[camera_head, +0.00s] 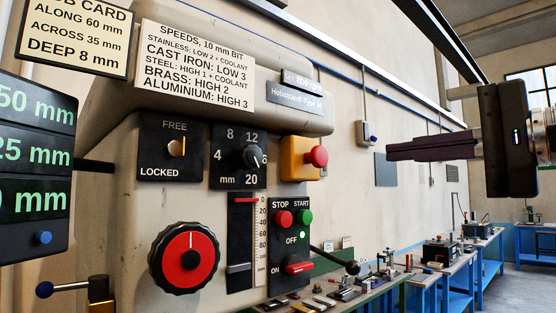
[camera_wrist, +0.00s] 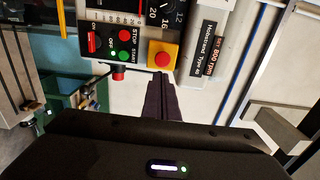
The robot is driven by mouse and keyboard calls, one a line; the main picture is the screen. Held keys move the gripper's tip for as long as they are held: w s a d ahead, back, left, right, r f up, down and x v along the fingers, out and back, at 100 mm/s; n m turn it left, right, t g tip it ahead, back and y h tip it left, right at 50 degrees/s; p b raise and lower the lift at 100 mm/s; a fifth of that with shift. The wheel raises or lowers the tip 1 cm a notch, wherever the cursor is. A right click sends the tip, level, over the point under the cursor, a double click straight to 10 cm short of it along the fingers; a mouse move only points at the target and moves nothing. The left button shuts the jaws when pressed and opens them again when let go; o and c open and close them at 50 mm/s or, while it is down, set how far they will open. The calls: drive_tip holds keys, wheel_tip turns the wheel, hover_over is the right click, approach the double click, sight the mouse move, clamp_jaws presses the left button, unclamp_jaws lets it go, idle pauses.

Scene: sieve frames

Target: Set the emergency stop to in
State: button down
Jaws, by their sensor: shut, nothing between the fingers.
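The emergency stop is a red mushroom button (camera_head: 318,156) on a yellow box (camera_head: 289,158) at the machine's right front edge in the head view. The red head stands out from the box. In the wrist view the button (camera_wrist: 162,59) and its yellow box (camera_wrist: 172,47) show just beyond my fingertips. My gripper (camera_head: 390,151) is shut and empty, level with the button and to its right in the head view, with a clear gap between them. Its fingers (camera_wrist: 161,76) also show in the wrist view, pointing toward the button.
Below the box is a black panel with a red STOP button (camera_head: 283,218), a green START button (camera_head: 305,217) and a red ON/OFF switch (camera_head: 299,267). A black-knobbed lever (camera_head: 351,267) sticks out at lower right. The space between fingertips and button looks clear.

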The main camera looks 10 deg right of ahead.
sight(322, 160)
drive_tip(key=shift+x, duration=6.2)
